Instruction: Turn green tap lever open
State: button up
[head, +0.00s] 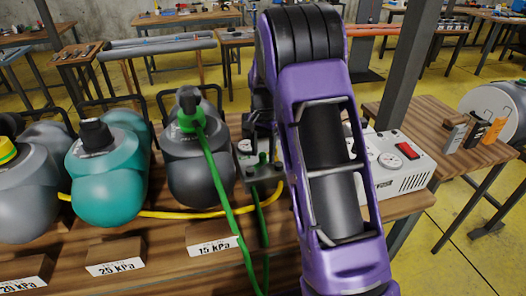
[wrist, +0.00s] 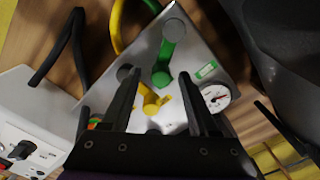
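The green tap lever (wrist: 167,50) shows in the wrist view on a grey metal panel (wrist: 200,50), with its lower end just ahead of the gap between my fingertips. A yellow lever (wrist: 152,101) sits on the same panel and shows between my fingers. My gripper (wrist: 159,75) is open, with nothing seen held between its two black fingers. I cannot tell whether a finger touches either lever. In the head view the panel (head: 250,179) stands on the bench just left of my purple arm, which hides part of it.
A round gauge (wrist: 216,97) and a green label are on the panel. A dark grey canister (head: 200,165) with a green hose (head: 218,180) stands to the left, beside a teal canister (head: 108,180). A white box (head: 395,165) with a red switch stands to the right. A yellow hose (head: 165,214) crosses the bench.

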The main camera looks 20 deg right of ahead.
aim_at(263, 154)
jog(key=shift+r, duration=0.1)
notch_tip(263, 154, up, 17)
jog(key=p, duration=0.2)
jog(key=shift+r, duration=0.15)
dwell(0.3)
